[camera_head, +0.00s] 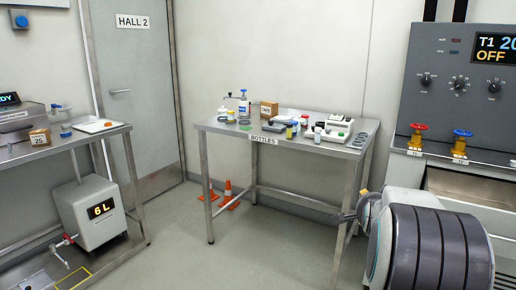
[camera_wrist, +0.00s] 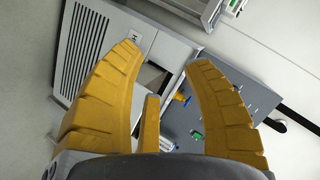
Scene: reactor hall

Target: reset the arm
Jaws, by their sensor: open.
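Beyond the fingers is a pale cabinet (camera_wrist: 88,40) with dark vent slats, seen tilted. A grey panel (camera_wrist: 235,95) with a blue and a yellow part near it shows behind the right finger. In the head view, part of my arm with dark ribs fills the lower right. My fingertips cannot be made out clearly there.
A steel table (camera_head: 285,139) labelled BOTTLES holds several bottles and devices, with a cardboard box (camera_head: 269,109). Orange cones (camera_head: 227,194) stand beneath. A control panel (camera_head: 455,85) with red and blue valves (camera_head: 462,137) is at right. The middle floor is clear.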

